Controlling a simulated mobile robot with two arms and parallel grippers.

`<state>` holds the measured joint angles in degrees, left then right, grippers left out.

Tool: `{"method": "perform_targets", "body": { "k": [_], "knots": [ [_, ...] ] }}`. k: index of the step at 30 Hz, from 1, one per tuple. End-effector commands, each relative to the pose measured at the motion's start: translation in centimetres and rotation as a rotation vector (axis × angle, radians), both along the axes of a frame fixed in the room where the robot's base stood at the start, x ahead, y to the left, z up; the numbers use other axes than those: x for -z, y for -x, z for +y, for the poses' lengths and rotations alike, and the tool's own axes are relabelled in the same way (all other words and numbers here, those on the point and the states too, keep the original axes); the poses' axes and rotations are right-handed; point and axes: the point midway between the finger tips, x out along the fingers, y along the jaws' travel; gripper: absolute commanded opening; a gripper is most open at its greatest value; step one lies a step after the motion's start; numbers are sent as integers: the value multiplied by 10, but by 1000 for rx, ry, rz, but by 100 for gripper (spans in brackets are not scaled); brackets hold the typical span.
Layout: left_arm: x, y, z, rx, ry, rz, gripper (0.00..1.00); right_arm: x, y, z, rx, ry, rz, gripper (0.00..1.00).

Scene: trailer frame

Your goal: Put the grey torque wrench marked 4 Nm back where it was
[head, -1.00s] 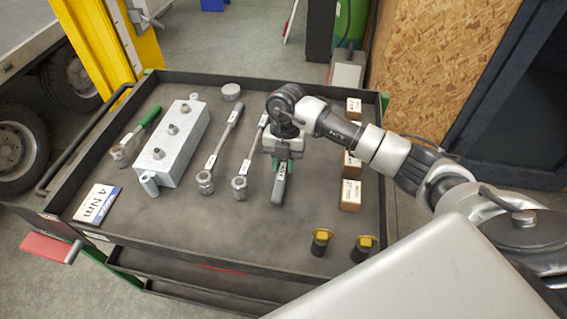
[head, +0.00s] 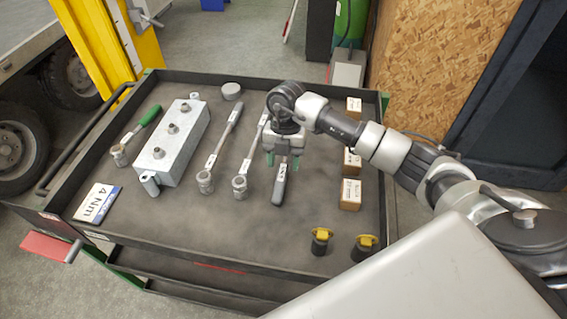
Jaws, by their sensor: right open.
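A short grey handle (head: 279,186) with a small pale label lies on the cart's dark top, in front of my right gripper. The label is too small to read, and its far end is hidden by the gripper. Two grey wrenches with round heads lie to its left: one (head: 241,178) close by, partly behind my arm, and one (head: 221,145) further left. Their labels are also unreadable. My right gripper (head: 282,161) is open, its green-tipped fingers apart at the far end of the short handle. A card marked 4 Nm (head: 97,204) lies at the front left. My left gripper is not in view.
A grey metal block (head: 172,145) with several bolts and a green-handled wrench (head: 140,128) are on the left. Small labelled boxes (head: 351,193) line the right edge. Two yellow-topped black pieces (head: 321,240) stand at the front right. The cart's front middle is clear.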

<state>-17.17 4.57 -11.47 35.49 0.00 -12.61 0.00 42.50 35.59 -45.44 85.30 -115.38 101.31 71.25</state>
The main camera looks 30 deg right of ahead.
Motion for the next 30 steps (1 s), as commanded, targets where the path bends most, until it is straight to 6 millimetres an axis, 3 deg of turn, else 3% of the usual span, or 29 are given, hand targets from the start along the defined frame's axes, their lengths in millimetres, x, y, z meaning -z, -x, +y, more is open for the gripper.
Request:
{"method": "perform_targets", "body": {
  "k": [9,15,30],
  "knots": [
    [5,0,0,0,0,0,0,-66,-13,-10,1,1,-6,53],
    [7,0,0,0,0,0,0,-95,-18,-14,0,0,-1,53],
    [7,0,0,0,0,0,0,-103,-19,-15,1,0,0,53]
  ]
}}
